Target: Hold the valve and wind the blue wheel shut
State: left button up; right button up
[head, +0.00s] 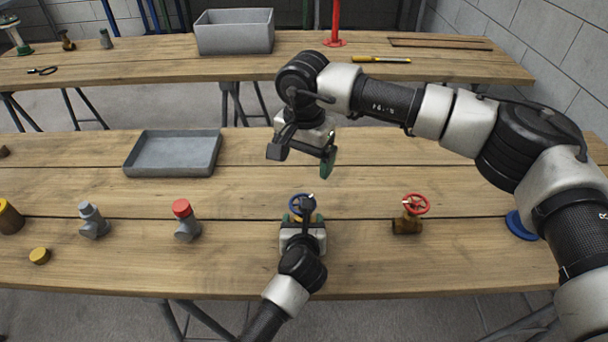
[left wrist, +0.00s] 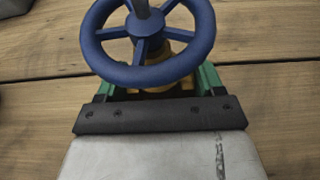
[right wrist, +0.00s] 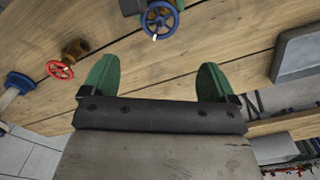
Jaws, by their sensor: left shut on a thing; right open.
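The valve with the blue wheel (head: 302,203) stands on the near table, in the middle. In the left wrist view the blue wheel (left wrist: 148,45) is close, with the brass valve body (left wrist: 160,52) below it. My left gripper (head: 302,222) is shut on the valve body, its green fingers on either side, under the wheel. My right gripper (head: 308,150) is open and empty, above the table and behind the valve. In the right wrist view its green fingers (right wrist: 158,80) are wide apart, and the blue wheel (right wrist: 160,18) shows beyond them at the top.
A brass valve with a red wheel (head: 411,205) stands to the right, with a blue disc-like part (head: 522,225) further right. Grey fittings (head: 187,222) stand to the left. A grey tray (head: 174,155) lies behind them. A second table (head: 130,62) stands further back.

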jog(key=shift+r, duration=0.6)
jog(key=shift+a, duration=0.1)
